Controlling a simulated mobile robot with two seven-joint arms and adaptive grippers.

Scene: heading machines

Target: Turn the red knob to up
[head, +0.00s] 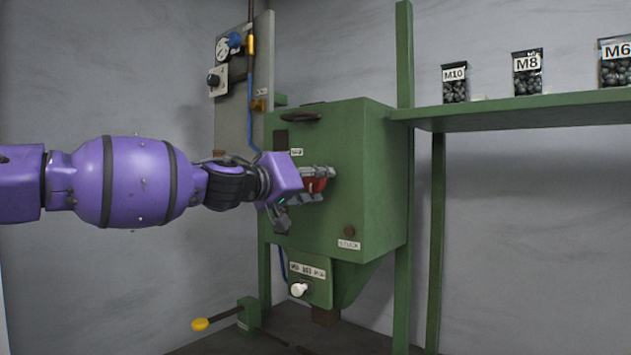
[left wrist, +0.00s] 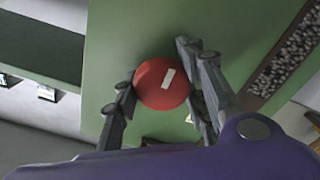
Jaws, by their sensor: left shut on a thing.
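The red knob (head: 315,185) is on the front of the green machine box (head: 365,215), partly hidden by my fingers in the head view. In the left wrist view the red knob (left wrist: 158,88) is round, with a white mark near its upper right rim. My left gripper (head: 313,186) reaches in from the left and is shut on the knob. In the left wrist view the fingers of my left gripper (left wrist: 163,92) lie on either side of it. My right gripper is in neither view.
A STUCK label (head: 349,245) sits low on the box, below a dark button. A white knob (head: 299,290) is on a lower panel. A yellow-tipped lever (head: 201,324) sticks out at lower left. A green shelf (head: 520,110) with bolt bins is at right.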

